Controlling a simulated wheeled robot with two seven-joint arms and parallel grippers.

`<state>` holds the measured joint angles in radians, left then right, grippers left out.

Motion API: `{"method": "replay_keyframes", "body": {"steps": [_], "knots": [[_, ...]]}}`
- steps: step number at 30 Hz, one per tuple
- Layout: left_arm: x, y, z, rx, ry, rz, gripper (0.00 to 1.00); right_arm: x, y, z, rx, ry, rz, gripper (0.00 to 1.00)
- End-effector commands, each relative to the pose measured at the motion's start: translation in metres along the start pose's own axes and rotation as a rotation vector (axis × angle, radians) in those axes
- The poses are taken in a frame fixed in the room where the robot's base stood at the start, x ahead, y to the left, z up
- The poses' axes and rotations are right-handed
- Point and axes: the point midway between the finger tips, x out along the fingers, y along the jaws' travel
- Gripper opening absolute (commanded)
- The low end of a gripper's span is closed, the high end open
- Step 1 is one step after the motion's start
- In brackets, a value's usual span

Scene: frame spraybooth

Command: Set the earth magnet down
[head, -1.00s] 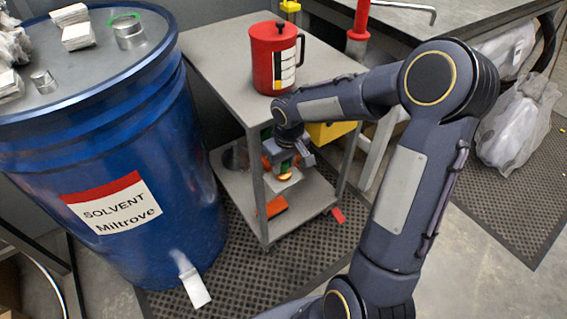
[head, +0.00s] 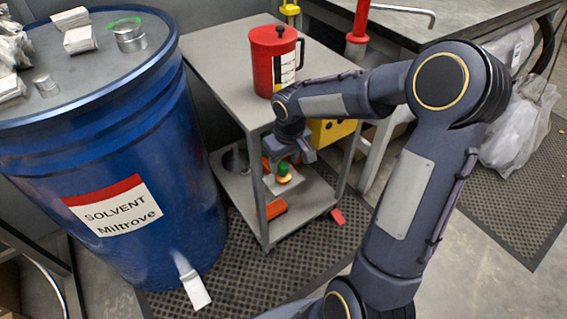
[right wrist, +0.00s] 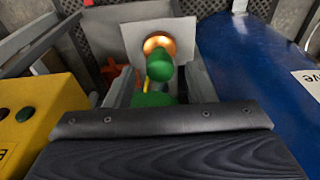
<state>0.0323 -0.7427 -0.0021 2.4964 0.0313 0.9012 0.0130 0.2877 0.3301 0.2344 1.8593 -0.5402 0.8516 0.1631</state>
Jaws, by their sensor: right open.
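The earth magnet (head: 283,171), with a green knob and a copper-coloured base, stands on a pale plate on the cart's lower shelf. It also shows in the right wrist view (right wrist: 159,66), its copper part against a pale sheet. My right gripper (head: 290,158) is open just above the magnet in the head view. In the right wrist view its two fingers (right wrist: 162,88) are spread on either side of the green knob, with a gap visible. The lower part of the magnet is partly hidden in the right wrist view. My left gripper is not in view.
A grey cart (head: 215,50) carries a red canister (head: 273,75) on its top shelf, above my right gripper. A yellow box (head: 332,131) is right of the gripper. An orange item (head: 276,208) lies on the lower shelf. A blue solvent drum (head: 90,160) stands left.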

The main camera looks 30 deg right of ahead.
Motion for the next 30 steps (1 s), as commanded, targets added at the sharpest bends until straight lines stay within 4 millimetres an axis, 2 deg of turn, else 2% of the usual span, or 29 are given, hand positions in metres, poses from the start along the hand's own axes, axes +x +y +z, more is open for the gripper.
{"method": "replay_keyframes", "body": {"steps": [1, 3, 9, 17, 20, 23, 25, 30], "knots": [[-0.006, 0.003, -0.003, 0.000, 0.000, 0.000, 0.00, -0.017, 0.000, -0.002, -0.001, 0.005, 0.002, 0.50], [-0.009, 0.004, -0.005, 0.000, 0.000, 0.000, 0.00, -0.033, 0.000, -0.002, -0.001, 0.005, 0.002, 0.50], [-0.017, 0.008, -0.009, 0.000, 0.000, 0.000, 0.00, -0.072, 0.000, -0.001, -0.001, 0.004, 0.001, 0.50], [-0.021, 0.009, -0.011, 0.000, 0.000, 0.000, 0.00, -0.097, -0.001, 0.004, 0.001, 0.007, -0.001, 0.50], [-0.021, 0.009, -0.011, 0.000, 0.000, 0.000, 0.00, -0.113, -0.006, 0.021, 0.019, 0.034, -0.013, 0.50], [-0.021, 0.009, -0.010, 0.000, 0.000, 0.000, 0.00, -0.134, -0.018, 0.056, 0.057, 0.085, -0.045, 0.50], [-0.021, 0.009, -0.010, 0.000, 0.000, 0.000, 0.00, -0.145, -0.029, 0.086, 0.092, 0.130, -0.083, 0.50], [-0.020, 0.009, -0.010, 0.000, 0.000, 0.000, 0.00, -0.154, -0.060, 0.149, 0.177, 0.242, -0.201, 0.50]]}}
